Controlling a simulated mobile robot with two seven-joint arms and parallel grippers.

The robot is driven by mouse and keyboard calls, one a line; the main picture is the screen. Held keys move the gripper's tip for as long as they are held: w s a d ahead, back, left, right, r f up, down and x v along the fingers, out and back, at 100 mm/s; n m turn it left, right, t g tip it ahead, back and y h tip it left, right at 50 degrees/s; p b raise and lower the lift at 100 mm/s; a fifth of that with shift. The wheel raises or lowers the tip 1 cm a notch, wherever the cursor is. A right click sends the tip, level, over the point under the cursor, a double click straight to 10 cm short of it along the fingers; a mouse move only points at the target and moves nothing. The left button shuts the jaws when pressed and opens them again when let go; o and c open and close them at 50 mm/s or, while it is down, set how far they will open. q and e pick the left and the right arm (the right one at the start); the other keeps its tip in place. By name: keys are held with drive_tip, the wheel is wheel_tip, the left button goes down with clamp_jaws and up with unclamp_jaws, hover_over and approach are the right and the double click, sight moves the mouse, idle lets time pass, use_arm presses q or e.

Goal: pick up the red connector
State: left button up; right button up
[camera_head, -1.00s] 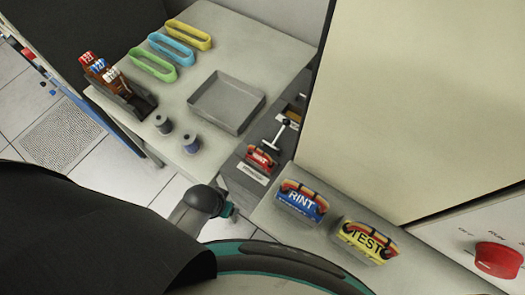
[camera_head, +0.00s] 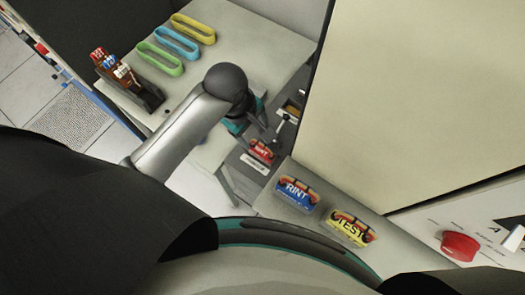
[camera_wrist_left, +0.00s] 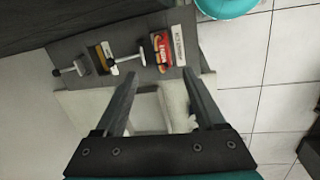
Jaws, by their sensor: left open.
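The red connector (camera_head: 262,150) sits on the dark grey panel (camera_head: 244,166) beside the table, with a white label in front of it. It also shows in the left wrist view (camera_wrist_left: 162,50), just beyond the fingertips. My left gripper (camera_head: 262,122) is above the panel, close to the connector on its far side. In the left wrist view the fingers (camera_wrist_left: 160,80) are spread apart with nothing between them. The gripper is partly hidden by its own wrist in the head view. My right gripper is not in view.
Blue (camera_head: 296,193) and yellow (camera_head: 350,229) connectors sit on the light ledge at right. A T-shaped handle (camera_wrist_left: 128,58) stands next to the red connector. Yellow, blue and green loops (camera_head: 160,60) lie on the table. A tall beige cabinet wall (camera_head: 420,90) rises at right.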

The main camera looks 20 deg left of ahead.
use_arm(q)
drive_tip(key=w+n, duration=0.1)
drive_tip(key=n, duration=0.1)
drive_tip(key=b, duration=0.2)
hover_over(263, 152)
drive_tip(key=f, duration=1)
drive_tip(key=shift+s+a, duration=0.1)
drive_tip(key=shift+a, duration=0.2)
drive_tip(key=shift+d+f+b, duration=0.2)
drive_tip(key=shift+f+b, duration=0.7)
drive_tip(key=shift+f, duration=1.7)
clamp_jaws()
